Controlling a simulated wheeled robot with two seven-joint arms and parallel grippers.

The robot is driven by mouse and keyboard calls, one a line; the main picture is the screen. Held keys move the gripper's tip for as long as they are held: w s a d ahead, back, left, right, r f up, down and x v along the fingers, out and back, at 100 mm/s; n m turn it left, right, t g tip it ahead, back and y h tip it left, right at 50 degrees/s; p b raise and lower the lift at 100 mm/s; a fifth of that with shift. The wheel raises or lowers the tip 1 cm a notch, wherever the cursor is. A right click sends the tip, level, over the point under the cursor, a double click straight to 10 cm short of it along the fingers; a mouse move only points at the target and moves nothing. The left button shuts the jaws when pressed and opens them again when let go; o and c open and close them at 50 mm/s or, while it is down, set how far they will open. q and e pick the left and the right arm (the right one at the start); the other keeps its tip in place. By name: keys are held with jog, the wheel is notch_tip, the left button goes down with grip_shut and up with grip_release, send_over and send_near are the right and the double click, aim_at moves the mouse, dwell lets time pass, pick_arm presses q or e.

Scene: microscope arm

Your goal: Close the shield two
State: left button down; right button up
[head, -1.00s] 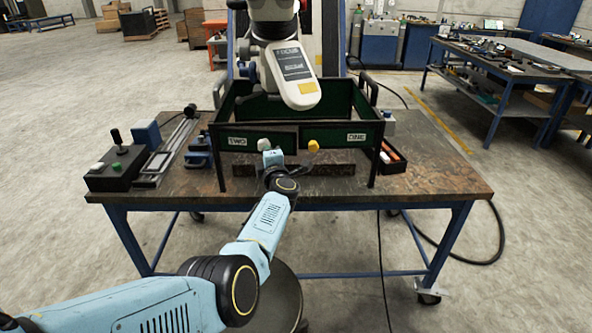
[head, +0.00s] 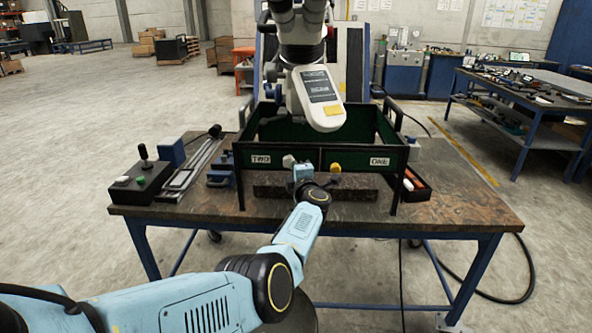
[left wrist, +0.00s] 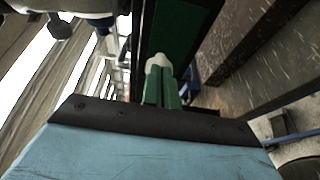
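The black-framed shield with green panels stands on the workbench in the head view. Panel TWO (head: 260,159) is at its front left, panel ONE (head: 378,161) at its front right, and the two look roughly in line. Panel TWO has a white knob (head: 288,160), and a yellow knob (head: 335,168) sits near the inner edge of panel ONE. My left gripper (head: 303,172) is just right of and below the white knob. In the left wrist view its fingers (left wrist: 160,92) look close together, tips at the white knob (left wrist: 158,62); I see no clear grasp. My right gripper is out of view.
A white microscope arm (head: 318,98) hangs over the shield. A black control box (head: 140,182) and a rail stand on the left of the bench (head: 470,200). A tray (head: 415,185) stands right of the shield.

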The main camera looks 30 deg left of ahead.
pick_arm(q)
jog(key=shift+r, duration=0.15)
jog(key=s+d+p, duration=0.4)
jog(key=s+d, duration=0.2)
jog(key=d, duration=0.5)
jog(key=shift+d, duration=0.3)
